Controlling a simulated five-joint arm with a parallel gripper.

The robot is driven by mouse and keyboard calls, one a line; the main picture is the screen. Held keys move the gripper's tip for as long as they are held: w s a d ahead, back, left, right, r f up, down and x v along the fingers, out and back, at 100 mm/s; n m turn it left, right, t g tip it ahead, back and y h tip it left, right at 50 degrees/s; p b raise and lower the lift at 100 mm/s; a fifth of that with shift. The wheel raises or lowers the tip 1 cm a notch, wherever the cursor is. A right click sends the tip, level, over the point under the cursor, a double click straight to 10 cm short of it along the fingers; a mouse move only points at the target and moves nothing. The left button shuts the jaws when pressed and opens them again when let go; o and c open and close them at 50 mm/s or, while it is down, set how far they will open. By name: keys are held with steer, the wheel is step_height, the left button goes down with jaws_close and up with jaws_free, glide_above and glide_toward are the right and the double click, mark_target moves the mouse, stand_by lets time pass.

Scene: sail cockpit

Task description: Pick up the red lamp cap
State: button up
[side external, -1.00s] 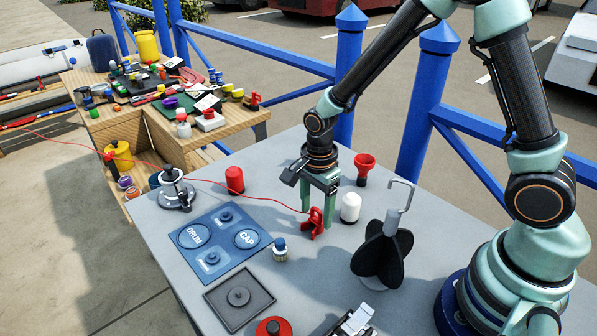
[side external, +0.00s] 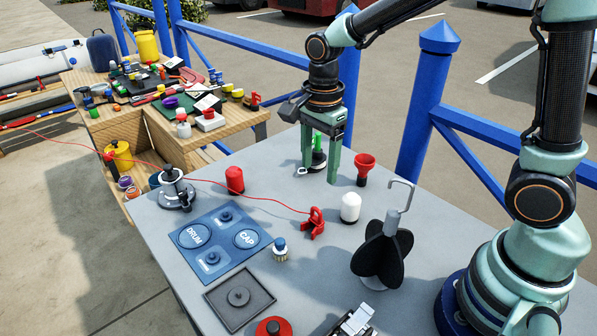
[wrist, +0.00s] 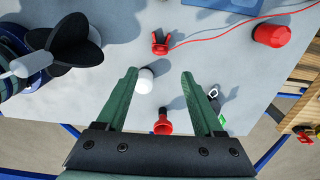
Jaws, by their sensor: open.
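The red lamp cap (side external: 235,180) is a small rounded red cylinder standing on the grey table (side external: 330,255), left of centre in the side external view. In the wrist view the red cap (wrist: 272,36) lies at the upper right, outside the span of the jaws. My gripper (side external: 320,172) is open and empty near the far edge of the table, right of the cap and apart from it. Its two green fingers also show in the wrist view (wrist: 158,75), with a white cap (wrist: 144,80) seen between them.
A red clip (side external: 313,223) on a red cord, a white cap (side external: 350,207) and a red funnel (side external: 365,168) stand nearby. A black-finned stand (side external: 372,256) is at right. A blue mat (side external: 220,241) labelled DRUM and CAP lies left. A green item (side external: 318,145) is behind my gripper.

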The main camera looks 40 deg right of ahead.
steer(key=s+d+r+n+t, duration=0.5)
steer(key=s+r+n, duration=0.2)
steer(key=n, duration=0.9)
step_height(320, 180, up, 2)
steer(key=shift+d+r, duration=0.15)
steer(key=shift+d, duration=0.15)
steer(key=shift+s+d+r+n+t, duration=0.15)
steer(key=shift+s+n, duration=0.1)
steer(key=shift+n, duration=0.2)
steer(key=shift+s+d+f+n+t, duration=0.1)
steer(key=shift+s+n+t, duration=0.1)
steer(key=shift+n, duration=0.25)
steer(key=shift+r, duration=0.1)
